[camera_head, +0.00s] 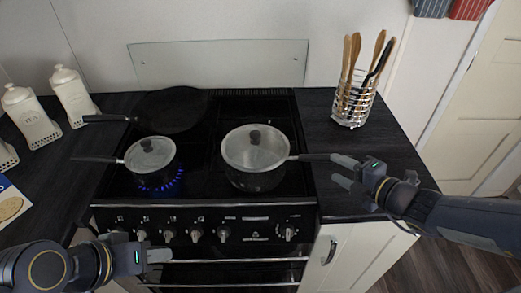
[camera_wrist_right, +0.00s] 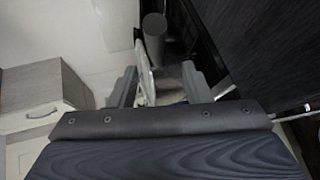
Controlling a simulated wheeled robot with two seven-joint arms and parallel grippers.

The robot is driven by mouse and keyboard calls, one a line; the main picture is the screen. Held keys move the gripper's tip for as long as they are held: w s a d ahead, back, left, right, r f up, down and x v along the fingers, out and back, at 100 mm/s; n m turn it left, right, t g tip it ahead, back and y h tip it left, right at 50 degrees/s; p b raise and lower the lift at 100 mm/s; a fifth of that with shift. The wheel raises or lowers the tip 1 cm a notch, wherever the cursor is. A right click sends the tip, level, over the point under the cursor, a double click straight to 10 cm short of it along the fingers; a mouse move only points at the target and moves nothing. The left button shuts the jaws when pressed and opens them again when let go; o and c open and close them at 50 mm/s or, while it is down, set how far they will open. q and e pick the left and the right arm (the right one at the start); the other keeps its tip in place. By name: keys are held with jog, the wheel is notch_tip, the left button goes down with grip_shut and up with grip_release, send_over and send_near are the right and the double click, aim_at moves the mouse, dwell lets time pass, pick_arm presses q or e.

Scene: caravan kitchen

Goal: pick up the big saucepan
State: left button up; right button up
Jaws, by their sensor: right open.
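The big saucepan (camera_head: 256,178) is silver with a lid and a dark knob. It stands on the right front of the stove, its dark handle (camera_head: 314,157) pointing right. My right gripper (camera_head: 343,172) is open at the handle's end; the upper finger overlaps the handle tip in the head view, and I cannot tell if they touch. In the right wrist view my open fingers (camera_wrist_right: 160,88) show with a dark rounded shape beyond them, probably the handle. My left gripper (camera_head: 157,256) is low in front of the stove, away from the saucepan; its jaw opening is unclear.
A smaller lidded saucepan (camera_head: 150,155) sits over a lit blue flame at left, with a dark frying pan (camera_head: 174,110) behind it. A wire utensil holder (camera_head: 353,104) stands on the right counter. White canisters (camera_head: 72,95) stand at left. The counter below the holder is clear.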

aim_at(325, 159)
jog(key=x, duration=0.5)
jog(key=b+x, duration=0.1)
jog(key=x, duration=0.1)
jog(key=shift+w+a+r, duration=0.15)
jog(key=shift+w+a, duration=0.05)
jog(key=shift+w, duration=0.15)
jog(key=shift+c, duration=0.4)
grip_shut()
jog(key=shift+r, duration=0.2)
